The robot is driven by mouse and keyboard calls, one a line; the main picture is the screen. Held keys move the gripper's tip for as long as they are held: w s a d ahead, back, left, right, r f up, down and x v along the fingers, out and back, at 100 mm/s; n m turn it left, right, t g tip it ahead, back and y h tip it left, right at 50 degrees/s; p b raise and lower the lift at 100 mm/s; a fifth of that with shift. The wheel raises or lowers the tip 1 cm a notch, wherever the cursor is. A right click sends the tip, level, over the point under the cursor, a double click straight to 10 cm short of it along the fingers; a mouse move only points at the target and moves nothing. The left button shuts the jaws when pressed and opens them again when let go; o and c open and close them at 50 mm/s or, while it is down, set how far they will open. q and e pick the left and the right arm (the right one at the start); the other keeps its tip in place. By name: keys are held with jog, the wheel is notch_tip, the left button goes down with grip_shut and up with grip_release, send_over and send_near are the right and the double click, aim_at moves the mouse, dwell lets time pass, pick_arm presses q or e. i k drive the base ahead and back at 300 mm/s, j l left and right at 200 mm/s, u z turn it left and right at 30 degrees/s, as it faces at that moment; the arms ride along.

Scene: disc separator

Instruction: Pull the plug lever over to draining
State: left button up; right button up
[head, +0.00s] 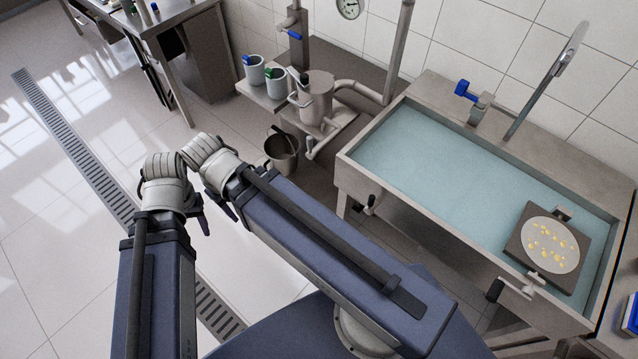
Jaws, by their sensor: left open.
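A metal basin (352,170) full of pale blue water stands at the right. A small lever with a black grip (370,204) sits on its front wall near the left end. A crank-like handle with a black grip (497,289) is on the front wall further right. No label shows which of these is the plug lever. My left gripper (219,225) seems to show only as dark finger-like parts beside my folded arm, open, left of the basin and apart from both handles. My right gripper is not in view.
A square plate with a pale, yellow-spotted disc (550,243) is at the basin's right end. A blue-handled tap (466,90) stands behind the basin. A bucket (281,152) stands on the floor near a shelf with two cups (255,72). A floor grate (75,145) runs left.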

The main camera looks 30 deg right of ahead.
aim_at(368, 209)
jog(key=i+j, duration=0.7)
jog(key=j, duration=0.25)
jog(key=i+j, duration=0.4)
jog(key=j+z, duration=0.1)
jog(key=z, duration=2.9)
